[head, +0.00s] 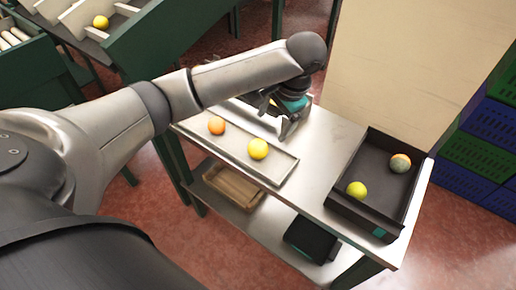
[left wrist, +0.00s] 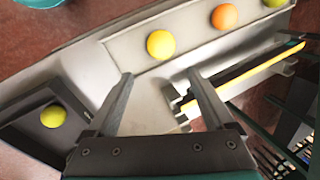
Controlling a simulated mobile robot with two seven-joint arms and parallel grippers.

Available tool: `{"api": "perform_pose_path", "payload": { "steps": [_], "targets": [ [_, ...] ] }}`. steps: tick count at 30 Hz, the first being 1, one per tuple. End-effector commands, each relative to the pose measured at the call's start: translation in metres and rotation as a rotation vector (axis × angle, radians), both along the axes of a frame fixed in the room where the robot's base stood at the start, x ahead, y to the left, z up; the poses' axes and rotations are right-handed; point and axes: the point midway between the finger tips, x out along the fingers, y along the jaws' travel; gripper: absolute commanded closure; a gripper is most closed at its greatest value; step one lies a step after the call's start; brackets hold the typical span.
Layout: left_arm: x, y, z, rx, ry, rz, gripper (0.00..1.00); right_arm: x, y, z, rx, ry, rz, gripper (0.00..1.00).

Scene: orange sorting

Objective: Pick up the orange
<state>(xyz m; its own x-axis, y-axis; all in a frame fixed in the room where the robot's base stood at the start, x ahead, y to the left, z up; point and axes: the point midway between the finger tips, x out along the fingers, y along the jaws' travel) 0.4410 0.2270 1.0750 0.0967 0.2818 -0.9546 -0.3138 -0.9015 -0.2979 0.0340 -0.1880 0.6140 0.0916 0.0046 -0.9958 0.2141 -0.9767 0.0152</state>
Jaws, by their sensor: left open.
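The orange (head: 217,125) lies in a shallow light tray (head: 272,177) on the metal table, to the left of a yellow fruit (head: 258,148). In the left wrist view the orange (left wrist: 225,17) is near the top edge, with the yellow fruit (left wrist: 161,44) left of it. My left gripper (head: 278,118) is over the table just behind the tray, fingers pointing down. In the left wrist view its fingers (left wrist: 160,74) are spread with nothing between them, and the orange lies ahead and to the right. My right gripper is not in view.
A dark tray (head: 343,208) at the table's right holds a yellow-green fruit (head: 357,189) and a two-toned orange-and-grey one (head: 400,162). A pale panel (head: 400,60) stands behind the table. Green and blue crates (head: 480,140) are at right. Bare metal lies between the trays.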

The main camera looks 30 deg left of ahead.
Motion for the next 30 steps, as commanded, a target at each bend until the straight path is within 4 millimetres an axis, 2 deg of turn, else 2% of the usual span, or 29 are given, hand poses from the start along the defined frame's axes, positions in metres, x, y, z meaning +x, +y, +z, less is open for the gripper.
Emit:
{"api": "perform_pose_path", "payload": {
  "steps": [3,9,17,25,30],
  "targets": [
    [0.001,0.009,-0.028,0.002,0.005,0.003,0.13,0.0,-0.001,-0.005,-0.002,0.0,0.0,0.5],
    [0.005,0.018,-0.063,0.001,0.003,0.0,0.13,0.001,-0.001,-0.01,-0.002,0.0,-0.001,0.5],
    [0.006,0.025,-0.08,0.0,0.001,0.0,0.13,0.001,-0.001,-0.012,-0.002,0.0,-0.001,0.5],
    [0.005,0.04,-0.117,0.0,0.001,-0.001,0.13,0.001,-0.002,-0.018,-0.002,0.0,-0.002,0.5],
    [0.007,0.042,-0.124,0.001,-0.002,-0.003,0.13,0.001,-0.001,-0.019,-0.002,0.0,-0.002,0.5]
  ]
}}
